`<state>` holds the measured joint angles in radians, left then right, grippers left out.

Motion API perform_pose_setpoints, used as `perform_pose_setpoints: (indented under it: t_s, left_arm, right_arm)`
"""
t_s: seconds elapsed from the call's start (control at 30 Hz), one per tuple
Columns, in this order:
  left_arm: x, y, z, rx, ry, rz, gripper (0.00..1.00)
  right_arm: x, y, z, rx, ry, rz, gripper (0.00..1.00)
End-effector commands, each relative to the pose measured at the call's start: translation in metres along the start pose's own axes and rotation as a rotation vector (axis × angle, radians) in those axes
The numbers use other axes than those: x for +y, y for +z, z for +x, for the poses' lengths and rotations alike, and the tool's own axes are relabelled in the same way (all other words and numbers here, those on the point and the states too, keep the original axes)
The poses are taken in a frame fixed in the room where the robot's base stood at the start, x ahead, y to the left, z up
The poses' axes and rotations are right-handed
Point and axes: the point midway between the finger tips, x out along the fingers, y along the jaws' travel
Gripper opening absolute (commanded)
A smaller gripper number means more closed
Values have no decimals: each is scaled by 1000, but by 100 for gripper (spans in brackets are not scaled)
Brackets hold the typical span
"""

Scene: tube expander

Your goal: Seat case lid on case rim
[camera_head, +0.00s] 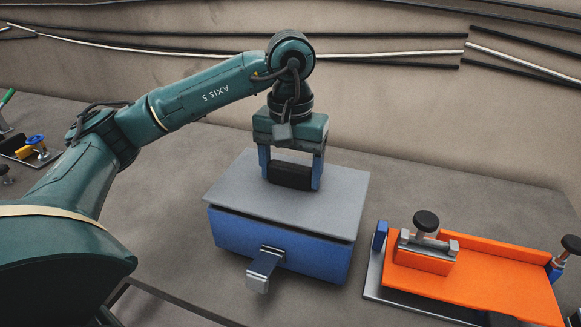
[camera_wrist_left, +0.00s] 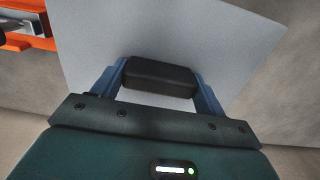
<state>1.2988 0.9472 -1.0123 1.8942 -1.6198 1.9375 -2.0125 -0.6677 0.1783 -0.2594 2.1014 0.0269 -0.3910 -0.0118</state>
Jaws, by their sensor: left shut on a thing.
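The grey case lid (camera_head: 240,190) lies over the blue case (camera_head: 230,232) in the middle of the table. A thin dark gap shows between lid and case along the front, and I cannot tell whether the lid touches the rim. A silver latch (camera_head: 265,268) hangs on the case's front. My left gripper (camera_head: 290,178) is above the lid, shut on its black handle. In the left wrist view the blue fingers stand on both sides of the handle (camera_wrist_left: 160,76), with the lid (camera_wrist_left: 180,35) beyond. My right gripper is in neither view.
An orange fixture (camera_head: 490,278) with black knobs stands on a metal plate to the right of the case. A small plate with a blue-and-yellow clamp (camera_head: 37,145) is at the far left. Pipes run along the back wall. The table behind the case is clear.

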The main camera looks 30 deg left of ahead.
Motion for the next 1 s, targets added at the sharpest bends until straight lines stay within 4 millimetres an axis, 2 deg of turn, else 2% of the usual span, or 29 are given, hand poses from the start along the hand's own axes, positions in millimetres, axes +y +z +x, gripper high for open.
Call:
perform_pose_setpoints:
  t_s: [1.0]
  left_arm:
    - [0,0,9,1,1,0,39]
  right_arm:
    - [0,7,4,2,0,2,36]
